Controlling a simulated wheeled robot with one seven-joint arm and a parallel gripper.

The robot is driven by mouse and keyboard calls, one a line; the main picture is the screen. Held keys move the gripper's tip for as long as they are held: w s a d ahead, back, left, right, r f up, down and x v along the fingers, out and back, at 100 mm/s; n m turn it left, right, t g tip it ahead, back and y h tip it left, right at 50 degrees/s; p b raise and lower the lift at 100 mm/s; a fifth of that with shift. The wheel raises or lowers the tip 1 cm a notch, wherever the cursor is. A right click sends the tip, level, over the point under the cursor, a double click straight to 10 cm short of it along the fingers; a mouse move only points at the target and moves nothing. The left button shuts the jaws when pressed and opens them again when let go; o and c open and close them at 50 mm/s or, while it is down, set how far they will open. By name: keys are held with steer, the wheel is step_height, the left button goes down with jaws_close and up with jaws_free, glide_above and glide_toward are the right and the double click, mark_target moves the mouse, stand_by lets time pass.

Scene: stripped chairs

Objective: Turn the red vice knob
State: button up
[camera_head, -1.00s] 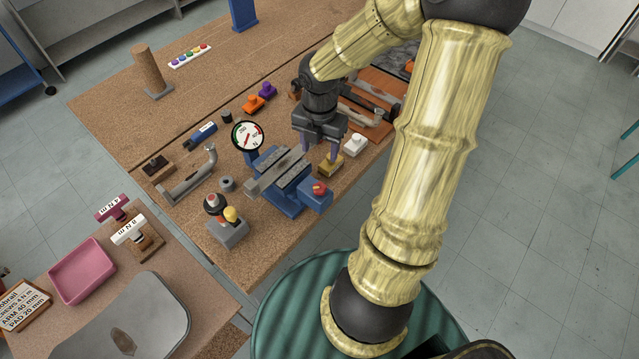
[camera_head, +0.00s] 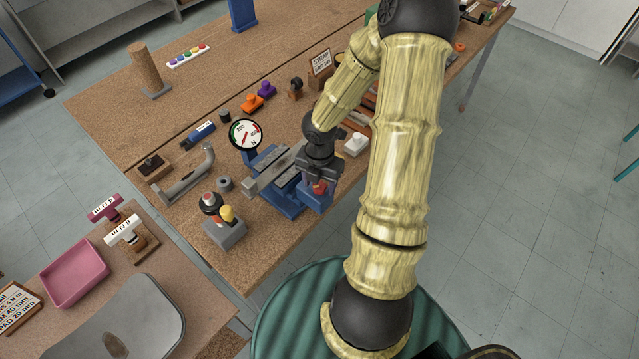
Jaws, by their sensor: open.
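The red vice knob (camera_head: 319,187) sits on the near right end of the blue vice (camera_head: 291,206), on the cork-topped bench. My gripper (camera_head: 319,184) is pointed down over that end of the vice, with its fingers open at the knob. The fingers look to be on either side of the knob, but I cannot tell whether they touch it. The knob is partly covered by the fingers. A round dial gauge (camera_head: 245,135) with a red needle stands behind the vice.
A grey box with a red-topped and a yellow knob (camera_head: 226,229) stands left of the vice. A grey bent pipe (camera_head: 188,180) lies further left. A white knob block (camera_head: 356,144) stands to the right of my gripper. The bench's front edge is close.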

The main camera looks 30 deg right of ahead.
steer(key=shift+c, duration=0.4)
steer(key=c, duration=0.9)
steer(key=shift+m, duration=0.3)
